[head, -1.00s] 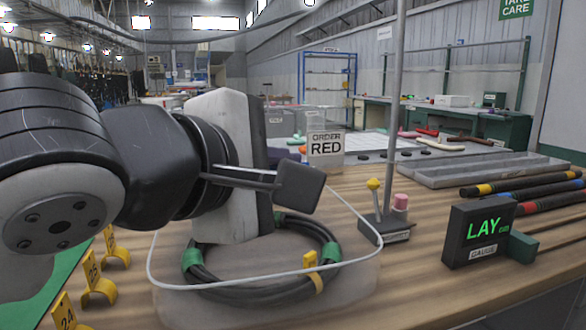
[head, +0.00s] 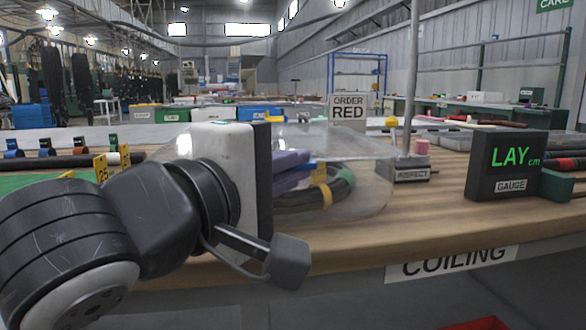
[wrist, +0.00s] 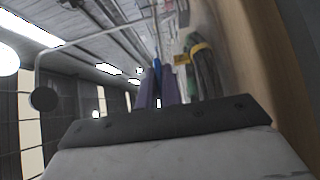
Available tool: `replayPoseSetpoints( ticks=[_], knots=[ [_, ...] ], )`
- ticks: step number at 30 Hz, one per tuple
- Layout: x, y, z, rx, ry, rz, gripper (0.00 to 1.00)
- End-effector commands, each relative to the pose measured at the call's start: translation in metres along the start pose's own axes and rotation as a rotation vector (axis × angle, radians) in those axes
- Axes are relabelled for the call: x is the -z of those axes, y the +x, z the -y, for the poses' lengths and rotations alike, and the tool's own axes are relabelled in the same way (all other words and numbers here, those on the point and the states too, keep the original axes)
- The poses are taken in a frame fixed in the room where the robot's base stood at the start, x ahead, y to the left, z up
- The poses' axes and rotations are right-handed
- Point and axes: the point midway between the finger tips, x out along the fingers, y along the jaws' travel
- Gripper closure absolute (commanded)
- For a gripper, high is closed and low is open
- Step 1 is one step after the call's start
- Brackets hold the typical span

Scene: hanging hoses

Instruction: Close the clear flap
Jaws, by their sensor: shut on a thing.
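The clear flap (head: 350,143) is a see-through sheet in the head view, slanting above a dark coiled hose (head: 345,185). Its far outline is faint and its near part is hidden behind my wrist. My gripper (head: 303,165) has purple fingers and is shut on a small blue tab (head: 314,166) that looks to belong to the flap. The wrist view also shows the blue tab (wrist: 157,68) between the purple fingers (wrist: 157,82), with the hose (wrist: 203,62) to the right. The hose bears yellow and green bands.
A post with an INSPECT base (head: 408,172) and a LAY gauge (head: 506,166) stand to the right on the wooden table. An ORDER RED sign (head: 348,108) is behind. Yellow numbered tags (head: 101,167) and a green mat are at left.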

Motion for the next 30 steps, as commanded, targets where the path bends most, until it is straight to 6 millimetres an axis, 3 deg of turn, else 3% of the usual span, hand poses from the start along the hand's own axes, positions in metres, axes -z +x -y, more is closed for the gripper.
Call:
replayPoseSetpoints(
  ticks=[12, 18, 30],
  knots=[
    [0.0001, 0.0003, 0.0042, 0.004, 0.003, -0.001, 1.00],
    [0.0000, 0.0003, 0.0040, 0.003, 0.003, 0.000, 0.71],
    [-0.0005, -0.0007, 0.0029, 0.000, 0.003, 0.002, 0.71]
  ],
)
